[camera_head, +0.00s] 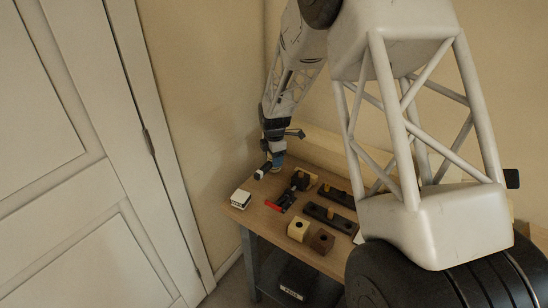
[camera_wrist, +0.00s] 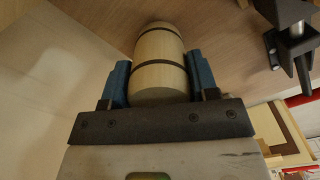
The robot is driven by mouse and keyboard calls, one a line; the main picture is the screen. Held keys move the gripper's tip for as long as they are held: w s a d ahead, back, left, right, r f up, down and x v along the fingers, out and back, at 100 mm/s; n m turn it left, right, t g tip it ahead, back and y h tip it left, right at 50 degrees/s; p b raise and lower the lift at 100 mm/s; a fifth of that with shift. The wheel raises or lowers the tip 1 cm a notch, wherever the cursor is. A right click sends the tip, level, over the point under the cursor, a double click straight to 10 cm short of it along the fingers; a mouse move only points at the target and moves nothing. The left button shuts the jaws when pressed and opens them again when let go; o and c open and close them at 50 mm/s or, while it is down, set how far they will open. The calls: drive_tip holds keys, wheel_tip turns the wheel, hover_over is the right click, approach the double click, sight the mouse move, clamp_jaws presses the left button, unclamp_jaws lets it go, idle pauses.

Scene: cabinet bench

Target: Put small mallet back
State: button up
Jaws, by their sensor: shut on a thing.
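The small mallet shows in the wrist view as a pale wooden cylinder with dark bands (camera_wrist: 160,55); I take this to be its head, and no handle can be made out. My gripper (camera_wrist: 158,85) is shut on it, with one blue finger on each side. In the head view my gripper (camera_head: 277,147) points down over the far left part of the bench, with a small pale bit of the held piece (camera_head: 277,158) below the fingers. Whether it touches the bench top cannot be told.
The wooden bench (camera_head: 262,222) carries a white box (camera_head: 240,199), a black-and-white piece (camera_head: 262,171), a red-handled tool (camera_head: 283,200), dark slotted racks (camera_head: 328,217), a pale holed block (camera_head: 298,229) and a brown holed block (camera_head: 322,241). A wall stands close behind.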

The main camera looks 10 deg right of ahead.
drive_tip(key=shift+f, duration=0.3)
drive_tip(key=o, duration=1.4)
drive_tip(key=shift+r, duration=0.1)
drive_tip(key=shift+r, duration=3.35)
drive_tip(key=shift+r, duration=0.15)
